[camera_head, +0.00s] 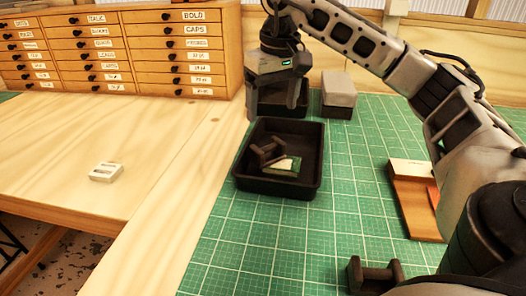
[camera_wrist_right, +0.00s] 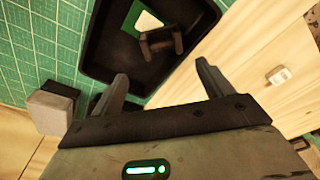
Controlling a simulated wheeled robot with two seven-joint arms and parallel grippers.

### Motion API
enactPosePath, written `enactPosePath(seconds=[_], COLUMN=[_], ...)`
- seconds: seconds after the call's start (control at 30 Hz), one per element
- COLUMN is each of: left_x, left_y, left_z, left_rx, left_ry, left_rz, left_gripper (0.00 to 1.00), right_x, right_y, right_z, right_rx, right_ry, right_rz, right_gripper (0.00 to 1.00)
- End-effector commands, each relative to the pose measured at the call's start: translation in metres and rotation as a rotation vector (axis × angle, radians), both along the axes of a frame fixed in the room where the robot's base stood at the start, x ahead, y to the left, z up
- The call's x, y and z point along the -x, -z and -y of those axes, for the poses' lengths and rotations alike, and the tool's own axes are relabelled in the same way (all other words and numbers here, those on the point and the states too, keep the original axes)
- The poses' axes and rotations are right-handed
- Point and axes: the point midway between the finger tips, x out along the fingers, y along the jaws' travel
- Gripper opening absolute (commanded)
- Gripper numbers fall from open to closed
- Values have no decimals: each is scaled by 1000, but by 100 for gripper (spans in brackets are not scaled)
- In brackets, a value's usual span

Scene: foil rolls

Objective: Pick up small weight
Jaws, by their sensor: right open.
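My right gripper (camera_head: 274,112) is open and empty above the tray's far end, fingers pointing down, apart from the weight. My left gripper is not in view.
A grey-white block (camera_head: 338,92) stands behind the tray. A wooden stand (camera_head: 415,205) is to the right, partly hidden by my arm. A small white slotted block (camera_head: 106,172) lies on the wooden table. A drawer cabinet (camera_head: 120,50) stands behind. The mat in front of the tray is clear.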

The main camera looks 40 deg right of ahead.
Motion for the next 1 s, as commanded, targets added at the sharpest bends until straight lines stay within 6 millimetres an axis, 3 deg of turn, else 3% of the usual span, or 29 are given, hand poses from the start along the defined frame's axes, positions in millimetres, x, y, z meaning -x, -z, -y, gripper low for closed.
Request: enactPosePath(seconds=[0.1, 0.23, 0.47, 0.8, 1.0], left_x=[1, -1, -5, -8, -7], left_y=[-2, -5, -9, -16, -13], left_z=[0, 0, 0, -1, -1], left_rx=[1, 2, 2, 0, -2], left_ry=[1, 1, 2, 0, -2], left_rz=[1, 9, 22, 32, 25], left_gripper=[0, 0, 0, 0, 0], right_x=[-2, -5, -6, -8, -9], right_y=[26, 45, 60, 105, 108], right_z=[1, 1, 0, -3, -3], right_rx=[2, 1, 0, 0, 0], right_ry=[0, 0, -1, 1, 0], right_rz=[-4, -3, -1, -1, 1], right_gripper=[79, 79, 79, 79, 79])
